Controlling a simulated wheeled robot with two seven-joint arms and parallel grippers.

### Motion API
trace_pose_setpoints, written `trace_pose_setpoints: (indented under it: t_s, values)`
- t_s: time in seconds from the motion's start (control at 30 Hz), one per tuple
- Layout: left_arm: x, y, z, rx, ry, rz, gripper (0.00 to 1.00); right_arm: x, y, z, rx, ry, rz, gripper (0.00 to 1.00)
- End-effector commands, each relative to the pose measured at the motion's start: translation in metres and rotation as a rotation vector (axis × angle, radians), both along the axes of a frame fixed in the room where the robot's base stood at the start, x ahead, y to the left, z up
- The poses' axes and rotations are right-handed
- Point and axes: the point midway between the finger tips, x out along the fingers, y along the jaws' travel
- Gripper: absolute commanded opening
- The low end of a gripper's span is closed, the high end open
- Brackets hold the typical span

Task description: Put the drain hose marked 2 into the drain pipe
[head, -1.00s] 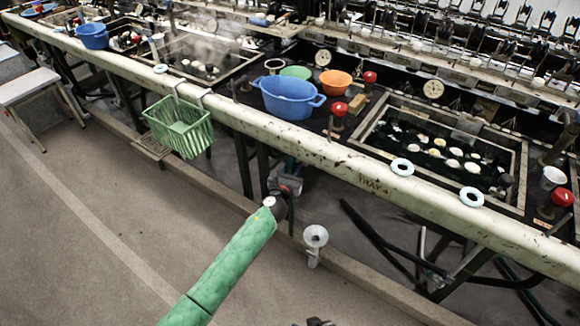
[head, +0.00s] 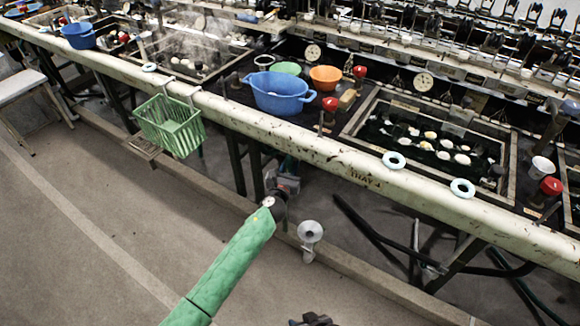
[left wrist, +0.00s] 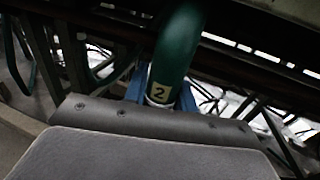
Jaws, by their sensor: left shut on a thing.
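The drain hose marked 2 (left wrist: 178,50) is dark green with a pale label "2" in the left wrist view. My left gripper (left wrist: 162,92) is shut on it, with blue finger parts on both sides of the hose. In the head view my green-sleeved left arm reaches to the left gripper (head: 283,186) below the bench rail; the hose there is mostly hidden in shadow. A white funnel-shaped mouth, apparently the drain pipe (head: 310,232), stands just right of and nearer than that gripper, apart from it. Only the tip of my right gripper (head: 314,320) shows at the bottom edge.
The long pale bench rail (head: 330,152) runs above the left gripper. A green basket (head: 170,128) hangs from it at left. Dark legs and black hoses (head: 375,235) lie under the bench at right. A low kerb (head: 350,268) crosses the floor; open floor lies in front.

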Motion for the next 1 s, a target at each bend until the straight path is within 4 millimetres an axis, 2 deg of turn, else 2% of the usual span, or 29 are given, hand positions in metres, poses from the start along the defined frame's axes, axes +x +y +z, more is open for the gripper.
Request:
trace_pose_setpoints:
  t_s: [1.0]
  values:
    - [0.000, 0.000, -0.042, 0.000, 0.000, 0.000, 0.07, 0.000, 0.000, -0.038, 0.000, 0.000, 0.000, 0.36]
